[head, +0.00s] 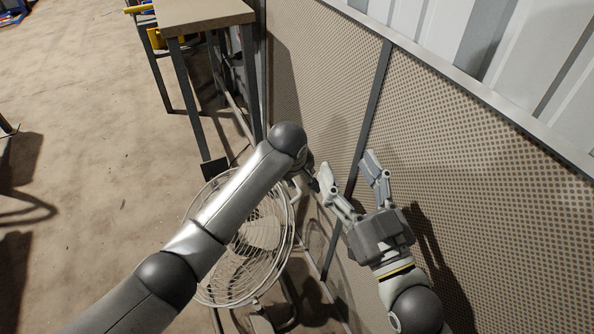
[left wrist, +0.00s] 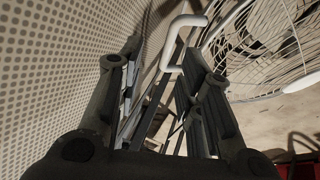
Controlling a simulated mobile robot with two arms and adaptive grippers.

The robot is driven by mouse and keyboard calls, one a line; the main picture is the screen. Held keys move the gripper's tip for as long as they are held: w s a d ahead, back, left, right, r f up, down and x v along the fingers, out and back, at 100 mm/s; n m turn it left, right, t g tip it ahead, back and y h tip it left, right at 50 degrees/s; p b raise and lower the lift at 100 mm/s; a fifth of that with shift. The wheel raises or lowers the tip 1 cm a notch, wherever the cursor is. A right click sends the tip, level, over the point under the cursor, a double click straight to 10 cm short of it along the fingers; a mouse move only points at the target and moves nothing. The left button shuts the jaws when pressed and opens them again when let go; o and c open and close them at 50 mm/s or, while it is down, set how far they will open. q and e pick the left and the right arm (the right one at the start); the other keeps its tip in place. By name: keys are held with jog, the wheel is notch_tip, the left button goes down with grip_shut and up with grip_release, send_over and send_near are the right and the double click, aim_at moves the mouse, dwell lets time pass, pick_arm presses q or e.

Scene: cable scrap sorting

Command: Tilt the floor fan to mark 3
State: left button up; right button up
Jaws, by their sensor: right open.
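The floor fan (head: 262,232) has a pale round wire cage and stands below my left arm, which hides part of it. Its cage also shows at the upper right of the left wrist view (left wrist: 265,45). A bent white tube handle (left wrist: 172,47) sticks out beside the cage, between and beyond the fingers of my left gripper (left wrist: 163,68). Those fingers are apart, and I cannot tell whether they touch the tube. In the head view my left gripper (head: 311,178) is mostly hidden behind its arm. My right gripper (head: 350,178) is open and empty, right of the fan. No tilt marks are readable.
A perforated panel wall (head: 470,190) with a dark post runs close along the right side. A workbench (head: 205,13) with dark metal legs stands beyond the fan. The concrete floor (head: 85,130) to the left is mostly clear.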

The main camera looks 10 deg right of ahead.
pick_arm(q)
jog(key=shift+v, duration=0.95)
